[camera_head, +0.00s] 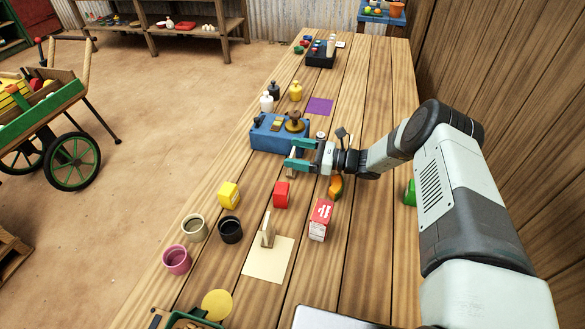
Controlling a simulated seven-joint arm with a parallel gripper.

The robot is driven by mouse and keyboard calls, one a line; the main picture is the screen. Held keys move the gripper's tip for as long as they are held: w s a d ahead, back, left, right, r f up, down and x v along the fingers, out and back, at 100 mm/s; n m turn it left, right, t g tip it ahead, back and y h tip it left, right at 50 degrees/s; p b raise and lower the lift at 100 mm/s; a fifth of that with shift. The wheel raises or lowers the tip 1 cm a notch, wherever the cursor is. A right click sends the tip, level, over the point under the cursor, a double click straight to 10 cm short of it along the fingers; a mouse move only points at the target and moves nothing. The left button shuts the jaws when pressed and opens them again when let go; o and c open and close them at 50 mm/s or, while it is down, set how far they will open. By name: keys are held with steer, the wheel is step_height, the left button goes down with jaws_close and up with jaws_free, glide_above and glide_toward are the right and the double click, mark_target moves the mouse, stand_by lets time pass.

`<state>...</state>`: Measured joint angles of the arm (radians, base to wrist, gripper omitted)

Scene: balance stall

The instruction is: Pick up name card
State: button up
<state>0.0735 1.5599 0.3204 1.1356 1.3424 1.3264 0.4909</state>
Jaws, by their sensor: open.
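A small upright beige piece (268,232), which looks like the name card, stands on the back part of a cream sheet (265,267). It is seen nearly edge-on, and no writing on it can be made out. My gripper (291,157), with teal fingers, is open and appears empty. It is well beyond the card, towards the far end of the table, close to the near side of a blue box (263,141). I cannot tell whether the fingers touch the box.
A red block (281,195), a red-and-white carton (320,222) and a black cup (230,230) stand around the card. A yellow block (229,194), a beige cup (194,228) and a pink cup (176,260) are to the left. An orange-and-green object (335,188) lies below my arm.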

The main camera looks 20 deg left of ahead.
mark_target(294, 154)
steer(key=shift+a+f, duration=0.25)
steer(key=shift+a, duration=0.5)
steer(key=shift+a+f, duration=0.2)
steer(key=shift+a, duration=0.55)
steer(key=c, duration=1.4)
